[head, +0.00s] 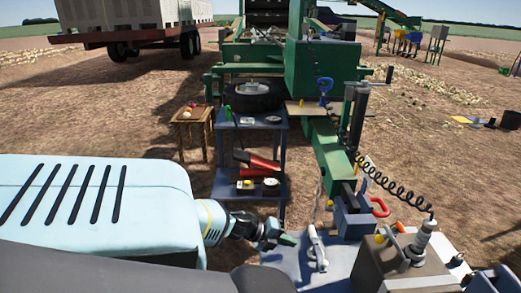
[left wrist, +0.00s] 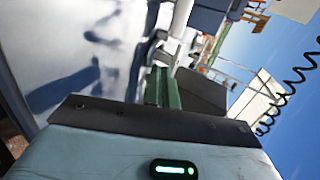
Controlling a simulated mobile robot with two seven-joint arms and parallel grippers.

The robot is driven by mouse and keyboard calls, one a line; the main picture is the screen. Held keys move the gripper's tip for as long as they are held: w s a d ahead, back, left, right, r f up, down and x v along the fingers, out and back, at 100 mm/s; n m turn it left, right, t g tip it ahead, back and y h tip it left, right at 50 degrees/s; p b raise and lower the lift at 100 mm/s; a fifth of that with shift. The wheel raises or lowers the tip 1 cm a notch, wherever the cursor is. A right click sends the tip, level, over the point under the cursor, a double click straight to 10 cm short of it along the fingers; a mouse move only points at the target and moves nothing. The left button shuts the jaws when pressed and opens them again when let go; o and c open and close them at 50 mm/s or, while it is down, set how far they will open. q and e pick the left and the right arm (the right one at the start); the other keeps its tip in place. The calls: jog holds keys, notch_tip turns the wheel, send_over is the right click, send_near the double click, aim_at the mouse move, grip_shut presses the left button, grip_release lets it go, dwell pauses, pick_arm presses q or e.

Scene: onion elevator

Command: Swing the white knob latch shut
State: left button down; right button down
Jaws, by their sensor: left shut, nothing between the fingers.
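The white knob latch (head: 317,250) stands on the grey-blue plate (head: 285,265) at the lower middle of the head view. My left gripper (head: 288,240) is shut and empty, just to the left of the latch and apart from it in the picture. In the left wrist view its green finger (left wrist: 162,88) points up toward a white upright part (left wrist: 181,18), which may be the latch; I cannot tell for sure. My right gripper is not in view.
A red-handled clamp (head: 380,207) and a blue block (head: 352,222) sit behind and right of the latch. A coiled black cable (head: 395,187) hangs there. A grey-brown box (head: 390,262) stands at right. A blue shelf (head: 228,185) with tools stands behind my left gripper.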

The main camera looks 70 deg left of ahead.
pick_arm(q)
jog(key=shift+s+a+r, duration=0.25)
jog(key=shift+s+r, duration=0.2)
jog(key=shift+s, duration=0.1)
jog(key=shift+s+r+p, duration=0.2)
jog(key=shift+s+p, duration=0.05)
jog(key=shift+p, duration=0.15)
jog(key=p+v, duration=0.2)
jog(key=v, duration=0.4)
jog(key=shift+a, duration=0.35)
jog(key=shift+s, duration=0.15)
